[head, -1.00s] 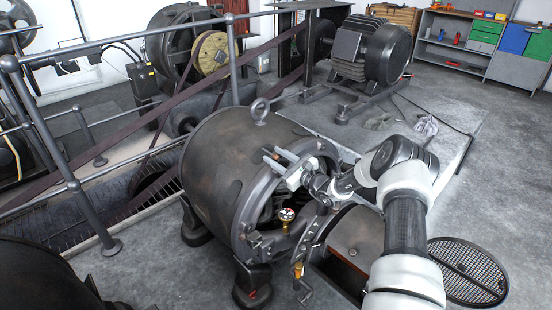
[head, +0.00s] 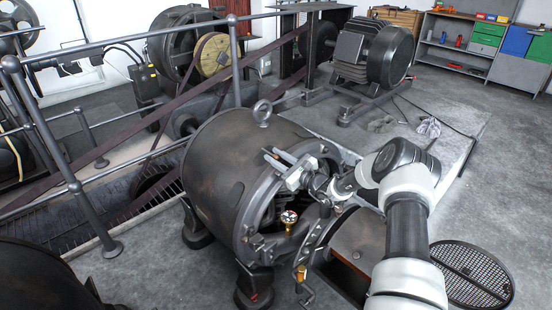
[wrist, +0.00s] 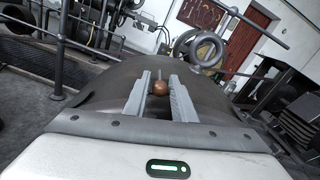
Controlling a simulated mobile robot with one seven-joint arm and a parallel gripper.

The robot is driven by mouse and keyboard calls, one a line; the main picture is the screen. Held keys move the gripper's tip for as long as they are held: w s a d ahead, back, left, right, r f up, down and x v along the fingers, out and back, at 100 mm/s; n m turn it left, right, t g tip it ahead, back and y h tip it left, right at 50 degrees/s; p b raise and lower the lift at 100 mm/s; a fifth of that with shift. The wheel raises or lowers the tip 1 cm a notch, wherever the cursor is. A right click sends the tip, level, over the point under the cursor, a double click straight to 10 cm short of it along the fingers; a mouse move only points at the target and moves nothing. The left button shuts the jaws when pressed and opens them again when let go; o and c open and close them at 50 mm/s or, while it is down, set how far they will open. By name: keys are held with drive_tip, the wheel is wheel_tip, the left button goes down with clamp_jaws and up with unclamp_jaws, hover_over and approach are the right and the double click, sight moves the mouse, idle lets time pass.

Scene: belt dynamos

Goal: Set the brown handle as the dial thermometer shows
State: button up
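The dial thermometer (head: 289,217) is a small round white-and-red dial on a brass stem, low at the open end of the big dark dynamo (head: 215,165). Its reading is too small to tell. The brown handle shows in the wrist view as a brown ball (wrist: 159,88) with a thin upright rod behind it, over the dynamo's top. My gripper (wrist: 160,84) has its two grey fingers apart, one on each side of the ball, with gaps visible. In the head view my gripper (head: 279,157) is at the dynamo's upper rim; the ball is not clear there.
A lifting ring (head: 263,113) stands on the dynamo's top. Railings (head: 150,165) run along the left over a belt pit. A brass fitting (head: 301,273) and a crank sit below the dial.

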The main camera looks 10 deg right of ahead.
drive_tip(key=shift+o, duration=0.9)
drive_tip(key=shift+s+d, duration=0.15)
drive_tip(key=p+v, duration=0.3)
drive_tip(key=v, duration=1.4)
drive_tip(key=shift+p, duration=0.3)
